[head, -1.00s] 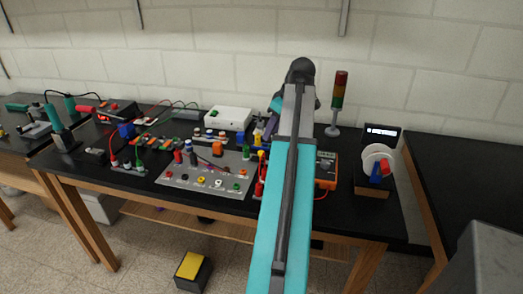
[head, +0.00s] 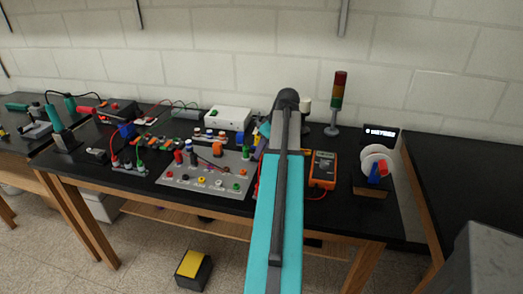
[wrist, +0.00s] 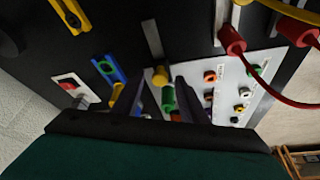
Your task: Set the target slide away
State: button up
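I cannot tell which thing is the target slide. In the wrist view my gripper (wrist: 158,98) has its two dark fingers apart, over the bench. A yellow knob (wrist: 160,75) and a green cylinder (wrist: 168,99) show between the fingers; they seem to lie beyond the tips, though contact is hard to judge. A slotted blue piece (wrist: 107,68) lies to the left of the fingers, and a yellow piece (wrist: 70,14) lies at the upper left. A metal bar (wrist: 152,38) lies above the fingers. In the head view my own arm hides the gripper.
A grey panel with coloured sockets (head: 178,181) stands left of my arm. An orange multimeter (head: 322,168), a signal tower (head: 338,100) and a spool device (head: 372,190) stand to the right. A white box (head: 228,117) is behind. The black bench on the far right is clear.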

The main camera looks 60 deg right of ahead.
jog(key=shift+w+f, duration=0.1)
jog(key=shift+f, duration=0.1)
jog(key=shift+c, duration=0.3)
grip_shut()
